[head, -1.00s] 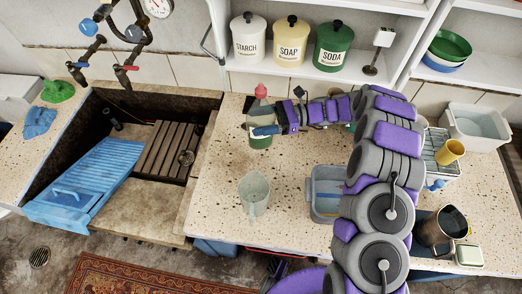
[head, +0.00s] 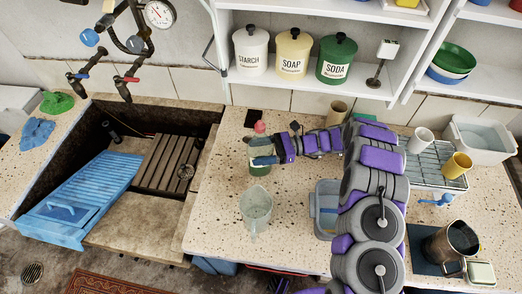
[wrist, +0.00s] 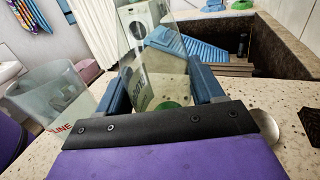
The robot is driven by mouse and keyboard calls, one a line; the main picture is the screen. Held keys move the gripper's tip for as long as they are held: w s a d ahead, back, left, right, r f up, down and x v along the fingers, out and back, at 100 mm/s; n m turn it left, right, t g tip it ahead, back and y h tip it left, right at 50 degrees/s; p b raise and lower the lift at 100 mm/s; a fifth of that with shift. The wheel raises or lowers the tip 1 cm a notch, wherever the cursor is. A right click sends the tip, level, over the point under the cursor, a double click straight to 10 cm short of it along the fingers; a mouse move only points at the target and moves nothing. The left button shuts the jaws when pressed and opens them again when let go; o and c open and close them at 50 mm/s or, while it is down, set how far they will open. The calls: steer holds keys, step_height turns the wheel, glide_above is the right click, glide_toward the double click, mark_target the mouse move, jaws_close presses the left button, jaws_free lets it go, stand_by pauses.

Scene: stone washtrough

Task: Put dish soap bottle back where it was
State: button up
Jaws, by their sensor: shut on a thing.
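The dish soap bottle (head: 260,168) is clear with green at its bottom and a pink-red cap. It stands upright over the counter, left of my arm in the head view. My gripper (head: 264,160) reaches it from the right and is shut on its middle. In the wrist view the clear bottle (wrist: 158,62) stands between the two blue fingers of my gripper (wrist: 160,85), with its green part low down. I cannot tell whether its base touches the counter.
A dark square (head: 255,118) lies on the speckled counter (head: 215,200) behind the bottle. A clear jug (head: 256,208) stands in front. A brown cup (head: 337,112) and a grey-blue tub (head: 325,205) are to the right. The sink with a blue washboard (head: 88,190) is left.

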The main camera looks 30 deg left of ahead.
steer(key=o, duration=1)
steer(key=shift+a+f, duration=0.2)
steer(key=shift+a, duration=0.1)
steer(key=shift+c, duration=0.2)
steer(key=shift+o, duration=1.4)
steer(key=shift+d, duration=0.2)
steer(key=shift+d+r, duration=0.15)
steer(key=shift+d, duration=0.1)
steer(key=shift+w+r, duration=0.1)
steer(key=p+v, duration=0.2)
steer(key=v, duration=0.9)
steer(key=shift+w+d, duration=0.15)
steer(key=shift+w, duration=0.05)
